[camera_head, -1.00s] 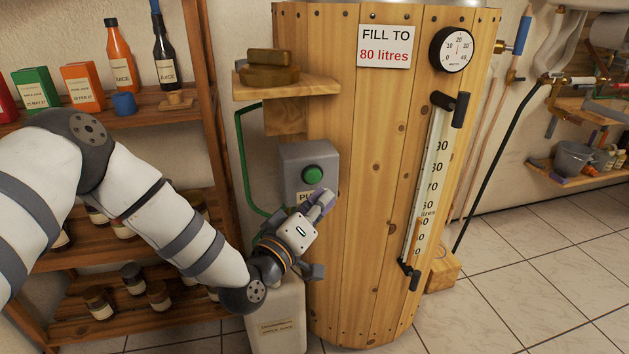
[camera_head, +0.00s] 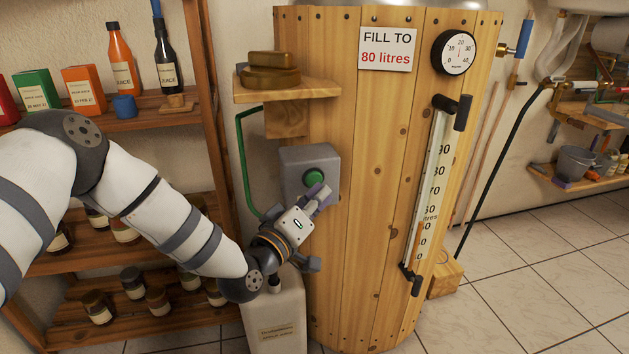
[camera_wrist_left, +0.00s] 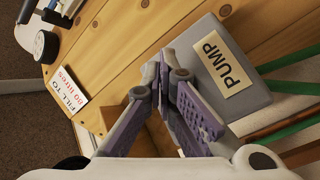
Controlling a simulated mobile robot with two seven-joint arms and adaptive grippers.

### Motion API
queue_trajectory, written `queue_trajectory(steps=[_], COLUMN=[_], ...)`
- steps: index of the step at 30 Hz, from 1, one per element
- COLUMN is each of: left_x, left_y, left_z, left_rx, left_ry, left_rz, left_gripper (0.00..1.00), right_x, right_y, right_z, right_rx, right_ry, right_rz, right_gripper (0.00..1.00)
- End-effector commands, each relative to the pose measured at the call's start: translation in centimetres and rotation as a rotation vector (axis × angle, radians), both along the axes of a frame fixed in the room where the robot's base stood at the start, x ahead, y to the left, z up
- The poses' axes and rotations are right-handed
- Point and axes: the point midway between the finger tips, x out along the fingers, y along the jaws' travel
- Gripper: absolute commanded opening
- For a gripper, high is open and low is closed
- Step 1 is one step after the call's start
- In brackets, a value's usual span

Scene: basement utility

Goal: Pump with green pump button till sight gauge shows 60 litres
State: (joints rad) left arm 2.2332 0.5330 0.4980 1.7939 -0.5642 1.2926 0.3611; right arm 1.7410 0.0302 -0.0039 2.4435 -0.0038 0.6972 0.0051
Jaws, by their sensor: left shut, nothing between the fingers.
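The green pump button (camera_head: 314,179) is on a grey pump box (camera_head: 298,160) on the front of the wooden vat (camera_head: 370,200). My left gripper (camera_head: 318,192) is shut and empty, its fingertips just below the button in the head view. I cannot tell whether they touch the box. The left wrist view shows the shut fingers (camera_wrist_left: 165,80) beside the box's PUMP label (camera_wrist_left: 222,64); the button is out of sight there. The sight gauge (camera_head: 432,180) is a tilted tube with a litre scale. Orange shows in its lower part, but its exact level is too small to read.
A sign reading FILL TO 80 litres (camera_head: 387,50) and a dial (camera_head: 454,52) are on the vat. A small wooden shelf (camera_head: 287,90) juts out above the box. A white canister (camera_head: 275,320) stands below my gripper. Wooden shelving (camera_head: 150,105) is at left.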

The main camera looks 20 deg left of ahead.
Motion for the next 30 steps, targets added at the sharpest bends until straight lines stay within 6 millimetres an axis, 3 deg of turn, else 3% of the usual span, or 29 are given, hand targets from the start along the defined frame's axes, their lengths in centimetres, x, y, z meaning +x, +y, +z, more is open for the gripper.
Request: queue_trajectory(steps=[30], left_x=[0.72], left_y=[0.51], left_z=[-0.02], left_rx=[0.000], left_ry=[0.000], left_rz=[0.000], left_gripper=[0.00], right_x=[-0.10], right_y=[0.00], right_z=[-0.15], right_rx=[0.000], right_ry=[0.003], right_rz=[0.000], right_gripper=[0.40])
